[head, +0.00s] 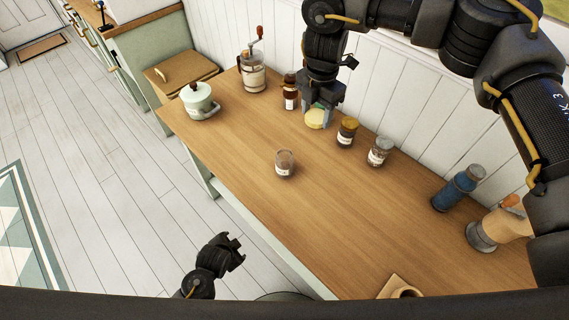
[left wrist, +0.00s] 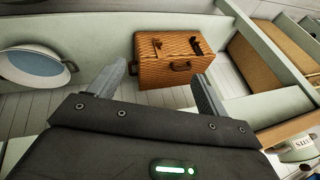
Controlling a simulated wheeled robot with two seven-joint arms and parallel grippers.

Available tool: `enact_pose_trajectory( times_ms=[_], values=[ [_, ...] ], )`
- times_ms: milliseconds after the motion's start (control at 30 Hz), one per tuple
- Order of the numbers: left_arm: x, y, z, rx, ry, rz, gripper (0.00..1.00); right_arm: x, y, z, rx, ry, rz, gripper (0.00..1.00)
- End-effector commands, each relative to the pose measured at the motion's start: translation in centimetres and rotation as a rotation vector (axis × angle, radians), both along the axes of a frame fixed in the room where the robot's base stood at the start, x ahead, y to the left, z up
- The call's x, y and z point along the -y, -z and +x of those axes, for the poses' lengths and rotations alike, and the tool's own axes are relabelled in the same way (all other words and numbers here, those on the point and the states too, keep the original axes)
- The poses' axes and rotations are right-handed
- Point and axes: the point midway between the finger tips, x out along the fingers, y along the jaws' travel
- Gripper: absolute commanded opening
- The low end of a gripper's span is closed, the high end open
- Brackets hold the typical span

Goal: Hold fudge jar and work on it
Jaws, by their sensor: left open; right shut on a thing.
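My right gripper (head: 318,108) reaches down over the back of the wooden table and is shut on a pale yellow round thing (head: 316,119). The gripper hides its upper part, so I cannot tell if it is a jar or a lid. A small clear jar with a white label (head: 284,164) stands upright on the open table in front of it. I cannot read which jar is the fudge jar. My left gripper (head: 232,247) is off the table's front edge, open and empty; its spread fingers also show in the left wrist view (left wrist: 160,88).
A dark bottle (head: 290,92), a brown-lidded jar (head: 347,132) and a grey-lidded jar (head: 380,152) stand close around the right gripper. A grinder (head: 252,75) and pale pot (head: 199,101) are left; a blue bottle (head: 459,189) is right. The table's middle right is clear.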

Motion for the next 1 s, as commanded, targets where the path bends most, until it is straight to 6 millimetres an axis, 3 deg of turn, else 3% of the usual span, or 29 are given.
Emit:
enact_pose_trajectory(
  times_ms=[33,267,400,433,600,700,1000],
  values=[
    [0.9,-2.5,0.8,0.025,0.034,-0.002,0.77,-0.9,0.5,0.1,-0.003,-0.104,0.0,0.32],
    [4.7,-12.5,2.6,0.126,0.225,0.012,0.77,-4.3,3.6,0.5,-0.004,-0.632,0.003,0.32],
    [8.3,-18.8,3.9,0.261,0.492,0.099,0.77,-6.3,5.5,0.1,-0.003,-0.951,0.004,0.32],
    [9.2,-19.6,4.3,0.298,0.57,0.138,0.77,-6.5,5.8,0.1,-0.002,-0.998,0.003,0.32],
    [12.7,-21.5,6.4,0.502,0.978,0.44,0.77,-7.0,6.5,0.0,0.0,-1.122,0.001,0.32],
    [13.9,-22.1,7.7,0.612,1.197,0.667,0.77,-7.2,6.8,-0.1,0.0,-1.157,0.001,0.32],
    [13.8,-22.8,10.6,0.799,1.656,1.37,0.77,-7.7,7.3,-0.3,0.001,-1.242,0.002,0.32]
  ],
)
